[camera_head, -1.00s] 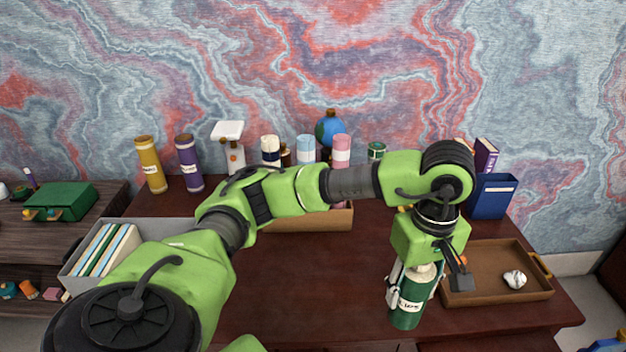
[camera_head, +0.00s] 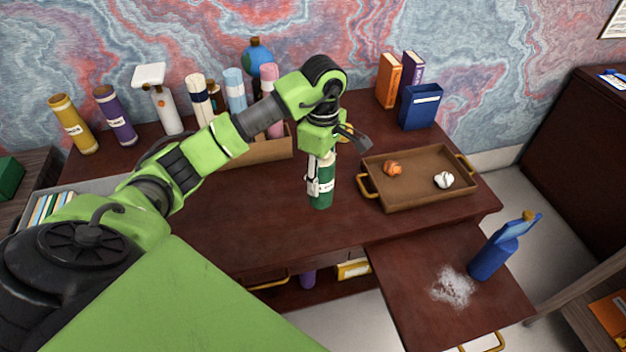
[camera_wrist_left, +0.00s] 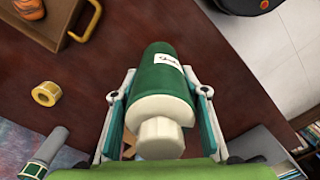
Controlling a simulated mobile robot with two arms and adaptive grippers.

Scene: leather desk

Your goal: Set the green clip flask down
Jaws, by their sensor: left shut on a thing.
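The green clip flask (camera_head: 321,196) is upright at the middle of the desk, a dark green cylinder with a white label and a cream cap. My left gripper (camera_head: 318,178) is shut on it from above, with a finger along its side. In the left wrist view the flask (camera_wrist_left: 163,75) lies between the two fingers of my left gripper (camera_wrist_left: 158,95), its cap towards the camera. I cannot tell whether its base touches the desk (camera_head: 250,215). My right gripper is not in view.
A brown tray (camera_head: 413,205) with crumpled balls stands right of the flask. Tubes and a wooden box (camera_head: 262,152) stand behind left. A blue spray bottle (camera_head: 491,256) and white powder (camera_head: 453,287) are on the lower right surface. Desk left of the flask is clear.

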